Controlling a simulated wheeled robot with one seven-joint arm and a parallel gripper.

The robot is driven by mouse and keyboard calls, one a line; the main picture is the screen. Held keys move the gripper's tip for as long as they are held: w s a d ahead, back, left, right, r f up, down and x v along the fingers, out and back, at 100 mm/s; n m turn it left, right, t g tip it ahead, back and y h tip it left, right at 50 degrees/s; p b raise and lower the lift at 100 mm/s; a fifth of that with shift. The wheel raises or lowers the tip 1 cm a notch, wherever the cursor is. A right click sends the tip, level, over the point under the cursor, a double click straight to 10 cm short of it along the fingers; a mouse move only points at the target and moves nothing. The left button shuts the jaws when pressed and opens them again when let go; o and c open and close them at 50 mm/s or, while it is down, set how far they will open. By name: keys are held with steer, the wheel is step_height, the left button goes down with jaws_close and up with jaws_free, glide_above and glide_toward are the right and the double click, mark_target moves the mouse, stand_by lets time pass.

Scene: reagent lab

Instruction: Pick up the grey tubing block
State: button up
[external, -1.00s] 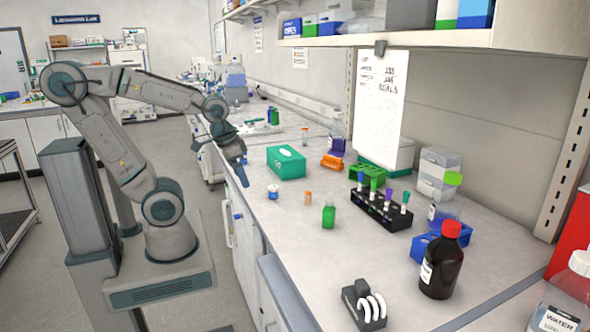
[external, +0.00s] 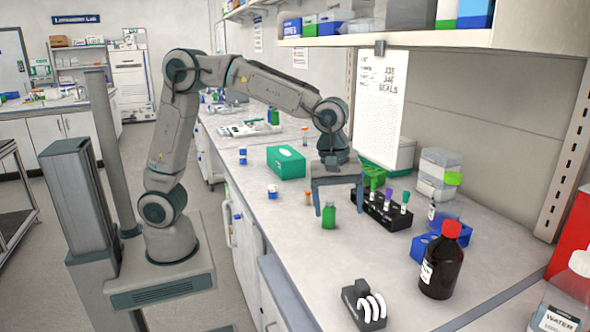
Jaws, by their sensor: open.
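A dark grey block with white tubing loops (external: 365,305), which I take for the grey tubing block, sits on the bench near the front edge, at the bottom of the view. My gripper (external: 339,212) points down over the middle of the bench with its fingers spread and nothing between them that I can see held. It is farther back than the block and well apart from it. The block is fully in view.
A green bottle (external: 328,217) stands close by my gripper's left finger. A black tube rack (external: 392,222) stands just right of the gripper. A brown bottle with a red cap (external: 440,260) stands right of the block. Bench between gripper and block is clear.

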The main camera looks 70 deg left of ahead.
steer(key=d+f+n, duration=0.1)
steer(key=d, duration=0.3)
steer(key=d+f+n, duration=0.1)
steer(key=d, duration=0.2)
steer(key=s+d+f+n+g, duration=0.1)
steer(key=d+n, duration=0.1)
steer(key=d, duration=0.2)
steer(key=shift+d+f+h, duration=0.25)
steer(key=shift+d+h, duration=0.05)
steer(key=shift+d, duration=0.05)
glide_above(364, 302)
steer(key=a, duration=0.1)
steer(key=f, duration=0.4)
steer(key=f+p, duration=0.1)
steer(key=f, duration=0.3)
steer(key=shift+s+a+f, duration=0.15)
steer(key=shift+a, duration=0.05)
steer(key=shift+w+d+f+p, duration=0.1)
steer(key=shift+d+f+p, duration=0.15)
steer(key=shift+f, duration=0.6)
steer(key=shift+w+d+f+p, duration=0.1)
steer(key=shift+d+f+p, duration=0.15)
steer(key=shift+f, duration=0.65)
steer(key=shift+w+d+f+p, duration=0.15)
steer(key=shift+f+p, duration=0.2)
steer(key=shift+f, duration=0.5)
steer(key=shift+s, duration=0.15)
steer(key=c, duration=1.1)
